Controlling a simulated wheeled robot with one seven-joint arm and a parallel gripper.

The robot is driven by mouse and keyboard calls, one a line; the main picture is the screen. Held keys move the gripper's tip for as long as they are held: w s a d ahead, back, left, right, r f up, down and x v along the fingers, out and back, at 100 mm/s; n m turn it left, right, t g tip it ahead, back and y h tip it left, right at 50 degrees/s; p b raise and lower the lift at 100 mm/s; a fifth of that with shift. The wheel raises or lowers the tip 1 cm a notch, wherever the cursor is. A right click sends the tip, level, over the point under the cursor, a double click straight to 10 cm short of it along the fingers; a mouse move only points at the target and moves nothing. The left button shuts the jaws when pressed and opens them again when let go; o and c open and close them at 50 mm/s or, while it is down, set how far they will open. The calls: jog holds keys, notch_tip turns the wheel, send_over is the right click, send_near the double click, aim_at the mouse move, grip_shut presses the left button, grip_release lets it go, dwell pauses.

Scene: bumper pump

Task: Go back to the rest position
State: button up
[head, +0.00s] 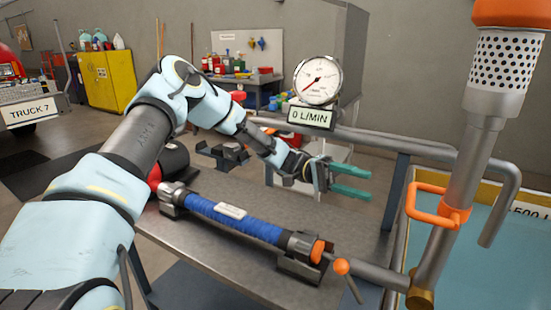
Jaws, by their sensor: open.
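My gripper (350,180) is at the middle right of the head view, with two green fingers spread apart and nothing between them. It hangs in the air above the far right part of the metal bench (215,285). A blue-sleeved cylinder (235,220) with a white label and an orange end lies on the bench in dark end holders, below and left of my gripper. The gripper is apart from it.
A gauge (318,80) stands behind the gripper, over a sign (310,117) reading 0 L/MIN. Grey pipes, an orange handle (438,203) and a water tank (490,255) are at the right. A small orange-knobbed lever (342,267) stands by the cylinder's end.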

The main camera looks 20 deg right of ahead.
jog(key=w+a+f+n+t+y, duration=0.1)
jog(key=w+a+f+n+t, duration=0.1)
jog(key=a+f+t, duration=0.3)
jog(key=w+a+n+t, duration=0.2)
jog(key=a+n, duration=0.1)
jog(key=a, duration=0.4)
jog(key=w+a+f+n+t+y, duration=0.1)
jog(key=w+a+f+n+t, duration=0.1)
jog(key=w+a+f+t, duration=0.3)
jog(key=w+a+r+n+t+y, duration=0.1)
jog(key=a+r+n+t, duration=0.1)
jog(key=a, duration=0.7)
jog(key=w+a+r+n+t, duration=0.1)
jog(key=a+r+n+t, duration=0.1)
jog(key=a, duration=0.7)
jog(key=w+a+r+n+t+y, duration=0.1)
jog(key=a+n+t, duration=0.3)
jog(key=a, duration=0.5)
jog(key=shift+a+r+t+y+p, duration=0.15)
jog(key=shift+r+t+y+p, duration=0.15)
jog(key=shift+r+t+p, duration=0.4)
